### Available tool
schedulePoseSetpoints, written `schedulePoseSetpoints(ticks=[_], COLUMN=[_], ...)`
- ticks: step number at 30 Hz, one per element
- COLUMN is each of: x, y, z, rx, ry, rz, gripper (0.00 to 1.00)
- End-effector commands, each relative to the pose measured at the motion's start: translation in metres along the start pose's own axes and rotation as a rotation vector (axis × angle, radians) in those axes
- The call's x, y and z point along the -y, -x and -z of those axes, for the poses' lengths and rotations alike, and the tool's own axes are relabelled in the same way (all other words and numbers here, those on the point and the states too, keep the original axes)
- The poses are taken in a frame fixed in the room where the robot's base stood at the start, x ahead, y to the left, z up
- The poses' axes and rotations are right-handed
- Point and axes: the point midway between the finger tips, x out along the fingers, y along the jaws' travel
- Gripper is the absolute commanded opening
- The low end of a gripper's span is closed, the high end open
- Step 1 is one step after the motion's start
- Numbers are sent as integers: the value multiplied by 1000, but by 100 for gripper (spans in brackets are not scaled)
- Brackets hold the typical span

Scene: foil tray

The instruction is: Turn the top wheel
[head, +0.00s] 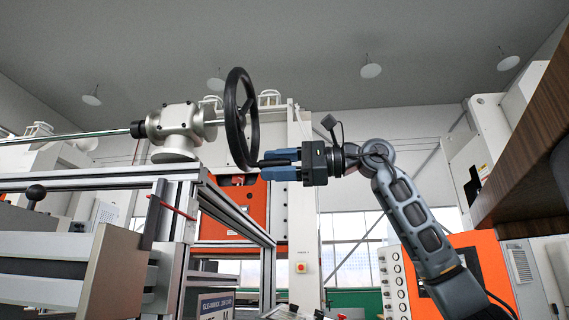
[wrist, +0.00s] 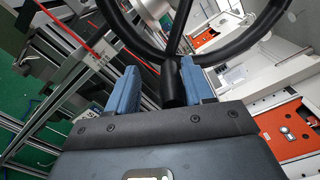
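The top wheel is a black handwheel (head: 230,110), upright and seen nearly edge-on in the head view. Its rim and spokes fill the top of the wrist view (wrist: 242,47). A black handle (wrist: 172,88) sticks out from the wheel toward my gripper. My gripper (head: 268,163) comes from the right at the lower part of the wheel. Its two blue fingers (wrist: 163,82) are apart, with the handle between them. The handle sits close to the right finger in the wrist view, with a clear gap to the left finger. I cannot tell whether it touches the right finger.
The wheel is mounted on a grey metal valve body (head: 172,125) with a long rod to the left. An aluminium frame (head: 235,212) stands below it. An orange panel (head: 237,208) is behind. A brown wooden edge (head: 520,150) juts in at the right.

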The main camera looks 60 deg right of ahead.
Motion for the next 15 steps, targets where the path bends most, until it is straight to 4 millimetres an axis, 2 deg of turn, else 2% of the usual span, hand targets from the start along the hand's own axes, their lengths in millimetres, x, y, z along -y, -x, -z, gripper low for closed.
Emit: schedulePoseSetpoints(ticks=[8,15], x=[-11,-13], y=[0,0], z=[-7,-9], rx=[1,0], ry=[-123,-155], rz=[-2,-1], gripper=[51,51])
